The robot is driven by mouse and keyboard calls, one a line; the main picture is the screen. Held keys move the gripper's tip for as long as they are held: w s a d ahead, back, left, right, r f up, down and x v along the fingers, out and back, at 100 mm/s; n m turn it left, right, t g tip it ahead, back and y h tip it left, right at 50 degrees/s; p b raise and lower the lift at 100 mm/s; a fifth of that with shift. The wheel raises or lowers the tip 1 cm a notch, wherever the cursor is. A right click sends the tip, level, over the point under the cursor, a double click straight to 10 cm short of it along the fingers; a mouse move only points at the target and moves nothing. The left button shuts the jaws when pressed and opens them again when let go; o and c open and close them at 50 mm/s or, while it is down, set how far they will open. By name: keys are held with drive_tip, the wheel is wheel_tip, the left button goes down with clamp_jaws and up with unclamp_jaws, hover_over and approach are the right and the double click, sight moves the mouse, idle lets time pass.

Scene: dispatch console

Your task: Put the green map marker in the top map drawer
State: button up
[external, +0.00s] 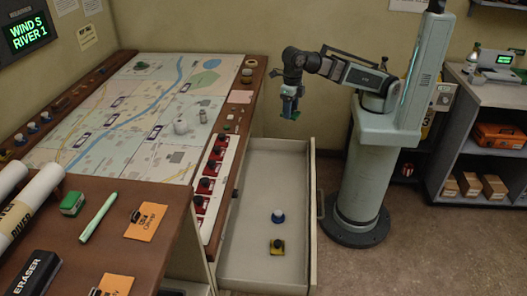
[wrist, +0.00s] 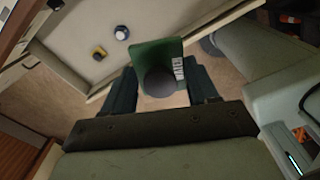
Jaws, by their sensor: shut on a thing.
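The green map marker, a green square base with a dark round knob, shows in the wrist view (wrist: 152,52) and the external view (external: 289,117). My gripper (external: 290,104) is shut on it, with a finger on each side of the knob in the wrist view (wrist: 162,88). It holds the marker in the air, higher than the drawer and near its far end. The top map drawer (external: 251,190) is pulled open. A blue-and-white marker (external: 278,217) and a yellow marker (external: 277,246) stand inside it, towards the near end. The far part of its floor is bare.
The map table (external: 150,110) beside the drawer carries red-based pieces (external: 207,184) along its edge and a dark green piece (external: 141,66). A green box (external: 73,203) and a green pen (external: 98,216) lie on the near desk. A shelf unit (external: 455,140) stands at right.

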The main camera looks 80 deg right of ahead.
sight(285, 190)
wheel_tip(285, 190, down, 40)
drive_tip(key=shift+w+f, duration=0.1)
drive_tip(key=shift+f, duration=0.15)
idle(1.1)
drive_tip(key=o, duration=1.1)
drive_tip(key=shift+f, duration=0.1)
drive_tip(key=shift+c, duration=0.2)
wheel_tip(285, 190, up, 12)
idle(0.5)
